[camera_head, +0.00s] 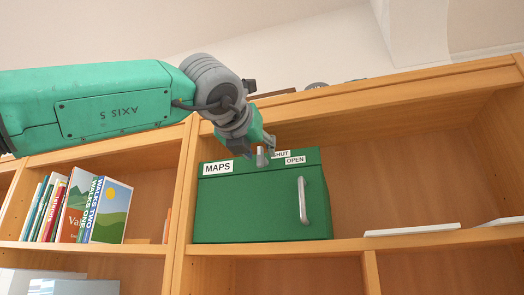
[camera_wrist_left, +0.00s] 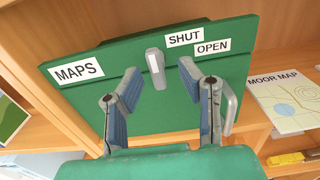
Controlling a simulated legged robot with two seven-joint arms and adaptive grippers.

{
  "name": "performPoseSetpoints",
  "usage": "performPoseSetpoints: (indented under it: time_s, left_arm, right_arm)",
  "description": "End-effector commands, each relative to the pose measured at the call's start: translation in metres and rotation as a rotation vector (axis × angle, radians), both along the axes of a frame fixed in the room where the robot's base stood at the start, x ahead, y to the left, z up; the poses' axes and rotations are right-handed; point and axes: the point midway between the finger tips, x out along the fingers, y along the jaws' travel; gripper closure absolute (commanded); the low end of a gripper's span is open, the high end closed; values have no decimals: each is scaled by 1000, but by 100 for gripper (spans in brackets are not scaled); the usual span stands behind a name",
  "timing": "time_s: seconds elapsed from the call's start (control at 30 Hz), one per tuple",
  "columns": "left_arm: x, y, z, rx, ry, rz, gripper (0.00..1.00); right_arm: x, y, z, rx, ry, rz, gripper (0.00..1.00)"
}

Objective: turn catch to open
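The green MAPS box (camera_head: 250,215) stands on the bookcase shelf with a grey handle (camera_head: 303,201) at its right. Its small grey catch (camera_wrist_left: 155,68) is on the front, left of the SHUT label (camera_wrist_left: 185,37) and OPEN label (camera_wrist_left: 212,47). In the left wrist view the catch lies roughly upright, pointing at neither label. My left gripper (camera_wrist_left: 159,72) is open, its two fingers on either side of the catch. I see no clear contact. In the head view the left gripper (camera_head: 267,146) partly hides the catch and the SHUT label. My right gripper is not in view.
Several books (camera_head: 75,208) stand in the compartment to the left, past an upright divider (camera_head: 184,195). A shelf board (camera_head: 350,104) runs above the box. A flat white item (camera_head: 412,229) lies right of it; the left wrist view shows a MOOR MAP (camera_wrist_left: 284,100) there.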

Motion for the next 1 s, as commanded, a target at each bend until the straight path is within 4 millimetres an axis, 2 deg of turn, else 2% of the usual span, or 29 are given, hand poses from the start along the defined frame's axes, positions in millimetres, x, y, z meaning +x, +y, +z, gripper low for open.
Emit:
performPoseSetpoints:
  time_s: [0.03,0.2,0.57,0.6,0.67,0.7,1.0]
  left_arm:
    - [9,-2,1,0,2,1,67]
    - [25,-5,1,-3,2,1,67]
    - [31,-8,0,0,0,1,67]
    - [30,-9,0,0,0,1,74]
    - [31,-9,0,0,0,1,95]
    - [31,-9,0,0,0,1,100]
    - [31,-9,0,11,-5,0,100]
  right_arm:
    - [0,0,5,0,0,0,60]
    - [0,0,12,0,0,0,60]
    - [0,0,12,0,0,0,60]
    - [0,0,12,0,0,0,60]
    - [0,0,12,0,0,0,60]
    - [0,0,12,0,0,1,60]
    - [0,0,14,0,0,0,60]
